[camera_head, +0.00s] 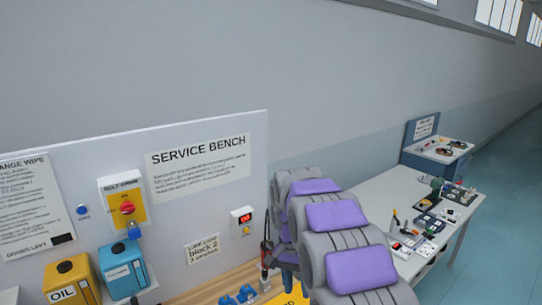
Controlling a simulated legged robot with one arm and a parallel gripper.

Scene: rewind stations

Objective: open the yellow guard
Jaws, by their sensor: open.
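A yellow piece (289,297) with dark lettering shows at the bottom edge, on the wooden service bench top. It may be the yellow guard, but most of it is cut off or hidden by my arm, so I cannot tell whether it is open or shut. My grey arm with purple pads fills the lower middle and right. My gripper's fingers cannot be made out; they are hidden behind the arm links or out of frame.
A yellow switch plate with a red knob (127,209) is on the backboard (205,215). A yellow oil can (69,283) and a blue can (124,269) stand left. A red-black tool (266,252) stands beside my arm. A cluttered white table (392,185) is at right.

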